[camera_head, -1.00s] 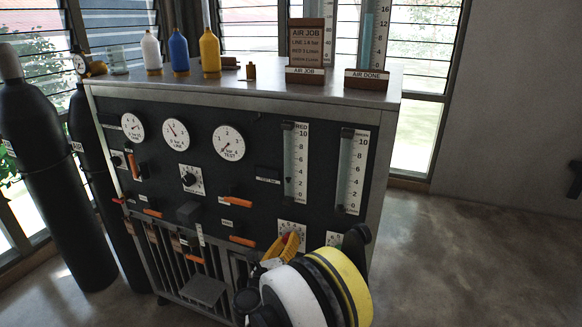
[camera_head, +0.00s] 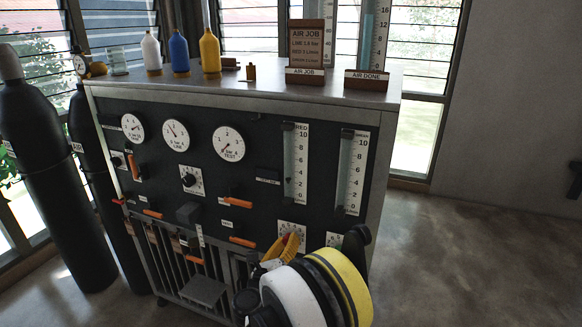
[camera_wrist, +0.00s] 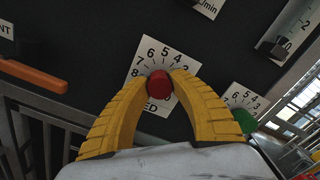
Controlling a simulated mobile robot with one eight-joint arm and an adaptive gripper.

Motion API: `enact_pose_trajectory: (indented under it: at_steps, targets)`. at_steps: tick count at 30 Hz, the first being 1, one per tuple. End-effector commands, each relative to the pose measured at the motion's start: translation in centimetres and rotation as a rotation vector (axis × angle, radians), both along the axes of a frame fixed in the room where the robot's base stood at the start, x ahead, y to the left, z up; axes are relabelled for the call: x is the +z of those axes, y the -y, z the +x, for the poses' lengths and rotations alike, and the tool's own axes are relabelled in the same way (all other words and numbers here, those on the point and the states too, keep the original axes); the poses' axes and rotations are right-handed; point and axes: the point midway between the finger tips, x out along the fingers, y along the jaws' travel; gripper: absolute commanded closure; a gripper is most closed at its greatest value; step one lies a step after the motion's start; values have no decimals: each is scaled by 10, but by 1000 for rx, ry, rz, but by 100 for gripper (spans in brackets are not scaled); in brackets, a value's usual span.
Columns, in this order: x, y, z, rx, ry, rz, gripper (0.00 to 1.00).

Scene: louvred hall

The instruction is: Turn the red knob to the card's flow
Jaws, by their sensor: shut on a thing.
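The red knob (camera_wrist: 158,86) sits on a white numbered dial plate (camera_wrist: 148,60) on the dark panel, as the wrist view shows. My gripper (camera_wrist: 160,76) is shut on it, one yellow finger on each side. In the head view my gripper (camera_head: 289,246) is at the panel's lower right and hides the knob. The card (camera_head: 307,43) stands on the cabinet top; its RED line seems to read 3 l/min, in small print.
A green knob (camera_wrist: 245,121) on its own dial is just right of my gripper. The GREEN flow tube (camera_head: 350,175) is right of the RED one. Orange levers (camera_head: 237,202) stick out at left. Bottles (camera_head: 209,52) and an AIR DONE stand (camera_head: 367,80) are on top.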

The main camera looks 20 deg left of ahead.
Motion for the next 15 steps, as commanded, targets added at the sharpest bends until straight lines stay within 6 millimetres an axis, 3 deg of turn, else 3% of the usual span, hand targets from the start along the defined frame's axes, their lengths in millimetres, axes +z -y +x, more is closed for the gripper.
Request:
enact_pose_trajectory:
  at_steps: [3, 4, 6, 15]
  targets:
    - [0, 0, 0, 1, 1, 0, 100]
    - [0, 0, 0, 1, 1, 0, 69]
    - [0, 0, 0, 1, 1, 0, 50]
    - [0, 0, -1, 0, 0, 0, 50]
